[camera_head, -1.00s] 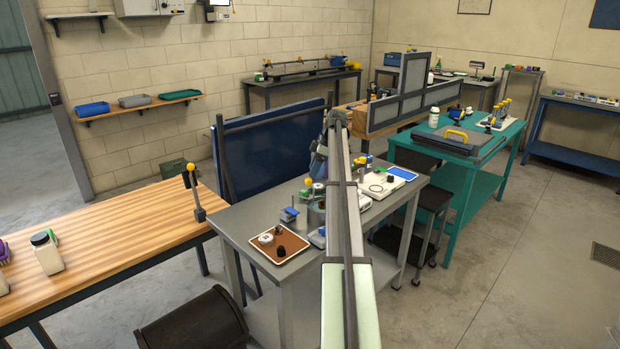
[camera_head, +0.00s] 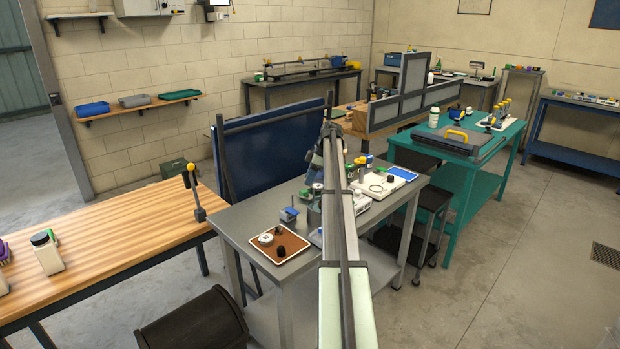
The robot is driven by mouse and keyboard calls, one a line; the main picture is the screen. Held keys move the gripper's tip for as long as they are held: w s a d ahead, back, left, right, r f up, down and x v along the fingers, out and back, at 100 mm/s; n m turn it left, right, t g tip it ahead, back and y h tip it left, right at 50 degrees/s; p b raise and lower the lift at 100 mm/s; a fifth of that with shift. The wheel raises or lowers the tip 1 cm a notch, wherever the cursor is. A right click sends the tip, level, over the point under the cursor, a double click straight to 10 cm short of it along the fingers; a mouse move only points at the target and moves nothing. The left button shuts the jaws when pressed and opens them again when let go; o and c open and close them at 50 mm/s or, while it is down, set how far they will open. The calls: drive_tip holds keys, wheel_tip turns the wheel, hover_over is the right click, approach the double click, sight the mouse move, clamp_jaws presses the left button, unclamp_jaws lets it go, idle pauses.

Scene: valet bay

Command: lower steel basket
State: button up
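I cannot make out a steel basket in this view. My arm reaches away over the grey bench (camera_head: 240,222), and its wrist end (camera_head: 318,165) bends down over the bench's far half. My gripper's fingers are hidden or too small to tell among the small items there, so I cannot see whether it holds anything. A white device (camera_head: 366,190) with a dark ring and a black knob on top sits just right of my arm. My forearm covers part of the bench's middle.
A brown tray (camera_head: 266,252) with small round parts and a small blue-topped item (camera_head: 289,214) are left of my arm. A blue mat (camera_head: 402,173) lies at the bench's right. A dark blue panel (camera_head: 265,150) stands behind. A dark stool (camera_head: 425,205) stands right.

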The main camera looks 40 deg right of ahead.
clamp_jaws()
drive_tip(key=shift+s+f, duration=0.1)
drive_tip(key=shift+f, duration=2.25)
drive_tip(key=shift+o, duration=1)
unclamp_jaws()
drive_tip(key=shift+f, duration=0.1)
drive_tip(key=shift+o, duration=1.4)
drive_tip(key=shift+r, duration=0.2)
drive_tip(key=v, duration=1.3)
drive_tip(key=shift+r, duration=0.3)
